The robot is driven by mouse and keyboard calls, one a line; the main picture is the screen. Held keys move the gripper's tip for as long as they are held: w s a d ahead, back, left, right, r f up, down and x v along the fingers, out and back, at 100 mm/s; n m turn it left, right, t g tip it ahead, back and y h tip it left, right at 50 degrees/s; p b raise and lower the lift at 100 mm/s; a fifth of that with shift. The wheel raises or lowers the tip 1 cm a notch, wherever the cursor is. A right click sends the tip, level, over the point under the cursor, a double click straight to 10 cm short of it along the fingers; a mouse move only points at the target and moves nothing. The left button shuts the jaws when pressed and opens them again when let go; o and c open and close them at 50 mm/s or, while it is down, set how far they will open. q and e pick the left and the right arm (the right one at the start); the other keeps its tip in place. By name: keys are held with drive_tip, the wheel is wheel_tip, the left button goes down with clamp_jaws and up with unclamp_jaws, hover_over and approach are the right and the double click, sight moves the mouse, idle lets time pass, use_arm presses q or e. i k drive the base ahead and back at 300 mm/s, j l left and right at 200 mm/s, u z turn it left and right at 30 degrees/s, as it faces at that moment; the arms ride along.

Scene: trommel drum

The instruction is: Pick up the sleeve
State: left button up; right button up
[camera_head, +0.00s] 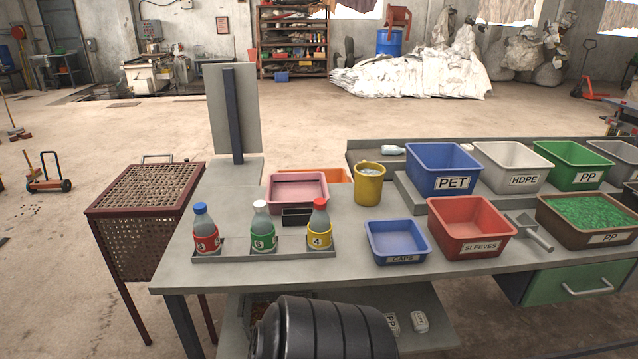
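Three grey bottles stand upright in a row in a shallow grey tray (215,257) on the table. Each wears a coloured sleeve with a number: a red sleeve (206,242) under a blue cap, a green sleeve (263,240) under a white cap, and a yellow sleeve (320,238) under a red cap. I cannot tell which sleeve is meant. No loose sleeve shows. A red bin (468,222) labelled SLEEVES stands to the right on the table; its visible inside looks empty. Neither of my grippers is in view.
A blue CAPS bin (397,252), a yellow mug (369,187) and a pink tray (297,178) stand near the bottles. PET (442,172), HDPE (512,168) and PP bins line the back right. A grey scoop (530,232) lies beside the red bin. A perforated brown box (140,228) stands left.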

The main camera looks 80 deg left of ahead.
sight(211, 245)
drive_tip(key=k+u, duration=0.2)
drive_tip(key=u, duration=2.8)
